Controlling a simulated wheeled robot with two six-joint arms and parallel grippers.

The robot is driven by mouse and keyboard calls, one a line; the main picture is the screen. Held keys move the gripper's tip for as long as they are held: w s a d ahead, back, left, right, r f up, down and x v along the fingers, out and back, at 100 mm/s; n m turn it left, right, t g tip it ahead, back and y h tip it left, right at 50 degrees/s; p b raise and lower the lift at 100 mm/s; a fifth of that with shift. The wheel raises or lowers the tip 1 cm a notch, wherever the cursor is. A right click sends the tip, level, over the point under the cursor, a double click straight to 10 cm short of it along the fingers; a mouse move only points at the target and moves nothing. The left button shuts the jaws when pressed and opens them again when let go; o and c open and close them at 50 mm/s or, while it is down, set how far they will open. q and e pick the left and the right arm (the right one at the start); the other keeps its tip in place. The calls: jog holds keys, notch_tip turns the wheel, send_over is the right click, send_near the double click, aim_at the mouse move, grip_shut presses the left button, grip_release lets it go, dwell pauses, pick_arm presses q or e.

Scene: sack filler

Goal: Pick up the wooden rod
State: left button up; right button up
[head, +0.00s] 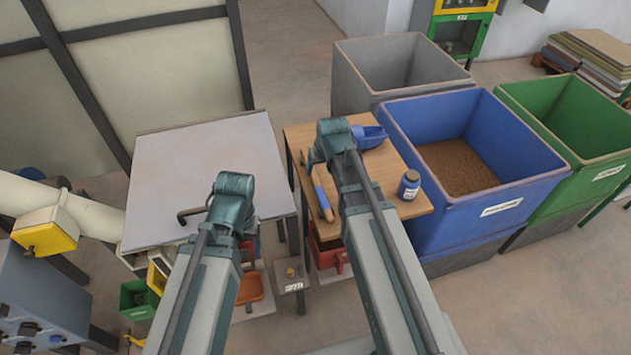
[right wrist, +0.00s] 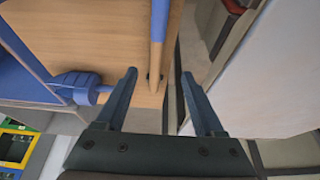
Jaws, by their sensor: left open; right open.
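The wooden rod (head: 323,196) lies along the left edge of the small wooden table (head: 411,208) in the head view. It has a blue section and bare wood. In the right wrist view the rod (right wrist: 157,57) runs down from the top edge toward the gap between my fingers. My right gripper (right wrist: 160,85) is open and empty, with one finger on each side of the rod's line; contact cannot be seen. In the head view its dark fingers (head: 306,160) show near the rod's far end. My left gripper (head: 193,213) is open over the grey-topped table (head: 205,150), partly hidden by its arm.
A blue scoop (head: 369,136) and a small jar (head: 409,185) stand on the wooden table. A grey bin (head: 395,62), a blue bin (head: 500,205) with brown grain and a green bin (head: 600,165) stand behind and to the right. A gap separates the two tables.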

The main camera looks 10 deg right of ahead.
jog(key=b, duration=0.8)
send_over(317, 183)
jog(key=s, duration=0.2)
jog(key=f, duration=0.7)
jog(key=shift+s+a+f, duration=0.1)
jog(key=shift+a+f, duration=0.2)
jog(key=shift+f, duration=0.1)
jog(key=shift+p, duration=0.3)
jog(key=shift+f, duration=0.1)
jog(key=b+x, duration=0.5)
jog(key=shift+s+d+f, duration=0.1)
jog(key=shift+s+d, duration=0.05)
jog(key=shift+d, duration=0.2)
grip_shut()
